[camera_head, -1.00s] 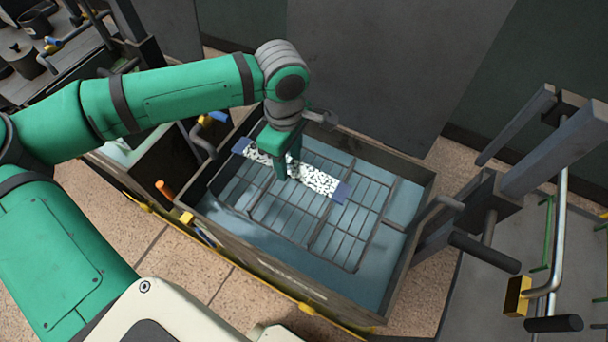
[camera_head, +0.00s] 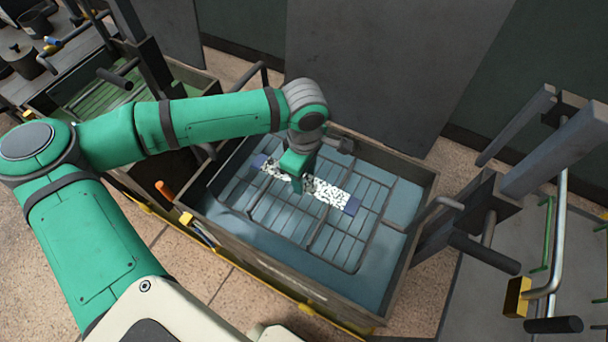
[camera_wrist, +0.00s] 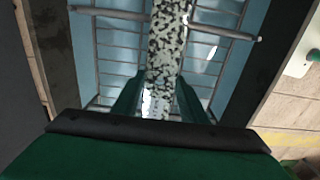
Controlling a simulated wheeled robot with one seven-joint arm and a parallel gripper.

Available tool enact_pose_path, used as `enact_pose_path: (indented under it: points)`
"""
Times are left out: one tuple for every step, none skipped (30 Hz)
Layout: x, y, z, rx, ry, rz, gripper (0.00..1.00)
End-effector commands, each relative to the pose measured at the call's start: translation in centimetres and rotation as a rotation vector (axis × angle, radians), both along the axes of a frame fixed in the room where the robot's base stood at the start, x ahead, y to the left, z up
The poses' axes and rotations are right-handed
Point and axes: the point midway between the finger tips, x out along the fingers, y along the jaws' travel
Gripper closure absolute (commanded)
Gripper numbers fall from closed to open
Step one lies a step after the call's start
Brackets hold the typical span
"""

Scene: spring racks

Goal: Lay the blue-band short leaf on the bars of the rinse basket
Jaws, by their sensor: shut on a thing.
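The blue-band short leaf (camera_head: 328,193) is a flat speckled black-and-white strip with a blue band at each end. My gripper (camera_head: 298,186) is shut on it left of its middle, over the rinse basket. The leaf also shows in the wrist view (camera_wrist: 168,45), running away between the fingers of my gripper (camera_wrist: 160,100). The rinse basket (camera_head: 352,268) is a grid of grey bars in a tank of blue liquid. The leaf lies roughly level over the bars; I cannot tell whether it touches them.
The tank (camera_head: 427,215) has raised walls around the basket and a curved handle at its right. A second container with green slats (camera_head: 95,105) stands at the back left. A grey rack with posts (camera_head: 555,150) stands at the right.

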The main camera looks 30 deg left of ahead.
Motion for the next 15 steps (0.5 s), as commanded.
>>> enact_pose_path:
  points:
    - [0.04, 0.01, 0.08, 0.0, -0.001, 0.0, 0.97]
    - [0.04, 0.01, 0.07, 0.0, -0.001, 0.0, 0.97]
    - [0.04, 0.02, 0.04, 0.0, -0.001, 0.0, 0.97]
    - [0.03, 0.02, -0.02, 0.0, -0.001, 0.0, 0.97]
    - [0.03, 0.02, -0.08, 0.0, -0.001, 0.0, 0.97]
    - [0.03, 0.02, -0.17, 0.0, -0.001, 0.0, 0.97]
    - [0.04, 0.02, -0.24, 0.0, -0.001, 0.0, 0.97]
    - [0.03, 0.02, -0.31, 0.0, -0.001, 0.0, 0.97]
    - [0.03, 0.02, -0.4, 0.0, -0.001, 0.0, 0.97]
    - [0.03, 0.01, -0.47, 0.0, -0.001, 0.0, 0.97]
    - [0.03, 0.01, -0.54, 0.0, -0.001, 0.0, 0.97]
    - [0.02, 0.01, -0.64, 0.0, -0.001, 0.0, 0.97]
    - [0.02, 0.01, -0.71, 0.0, 0.0, 0.0, 0.97]
    - [0.02, 0.0, -0.78, 0.0, 0.0, 0.0, 0.97]
    - [0.02, 0.0, -0.87, -0.001, 0.0, 0.0, 0.97]
